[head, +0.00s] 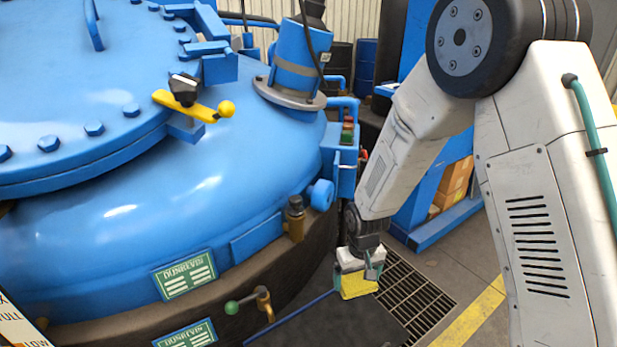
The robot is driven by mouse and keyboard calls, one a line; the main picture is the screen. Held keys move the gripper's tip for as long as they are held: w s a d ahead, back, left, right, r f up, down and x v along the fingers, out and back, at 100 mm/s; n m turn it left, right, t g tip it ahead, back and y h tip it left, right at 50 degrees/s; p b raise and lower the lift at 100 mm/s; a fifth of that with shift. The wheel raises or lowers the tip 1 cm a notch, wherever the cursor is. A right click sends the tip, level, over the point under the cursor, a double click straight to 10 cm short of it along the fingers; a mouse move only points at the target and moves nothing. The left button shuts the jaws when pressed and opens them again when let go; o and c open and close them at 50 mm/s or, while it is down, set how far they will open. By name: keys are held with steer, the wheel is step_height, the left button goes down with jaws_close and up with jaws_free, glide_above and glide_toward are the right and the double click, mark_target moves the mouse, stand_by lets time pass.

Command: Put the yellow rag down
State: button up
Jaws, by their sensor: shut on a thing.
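The yellow rag (358,285) is a small yellow patch under my gripper (368,268), low at the right of the blue furnace. My gripper is shut on the rag and points downward. The rag appears to be near a dark mat and a floor grate, but I cannot tell whether it touches anything beneath it. My wrist and the gripper's pale body hide the rag's upper part.
The large blue furnace (230,165) fills the left side. A brass valve with a green knob (248,303) sticks out near its base. A dark floor grate (415,295) and a dark mat (340,325) lie on the floor. Cardboard boxes (452,185) sit on a blue shelf behind.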

steer(key=w+d+r+m, duration=0.1)
steer(key=w+d, duration=0.1)
steer(key=d, duration=0.5)
steer(key=w+d+r+m, duration=0.2)
steer(key=w+d, duration=0.1)
steer(key=d, duration=0.4)
steer(key=shift+w, duration=0.2)
steer(key=shift+a, duration=0.2)
steer(key=s+a, duration=0.1)
steer(key=a, duration=0.2)
steer(key=s+a+f+n, duration=0.1)
steer(key=a, duration=0.2)
steer(key=s+a+n, duration=0.1)
steer(key=a, duration=0.3)
steer(key=shift+s+a+f, duration=0.1)
steer(key=shift+s+f, duration=0.1)
steer(key=shift+f, duration=0.2)
steer(key=s+a+f+n, duration=0.3)
steer(key=s+a+n, duration=0.1)
steer(key=s+a, duration=0.5)
glide_above(330, 338)
steer(key=shift+n, duration=0.3)
step_height(330, 338, down, 6)
steer(key=shift+f, duration=2.45)
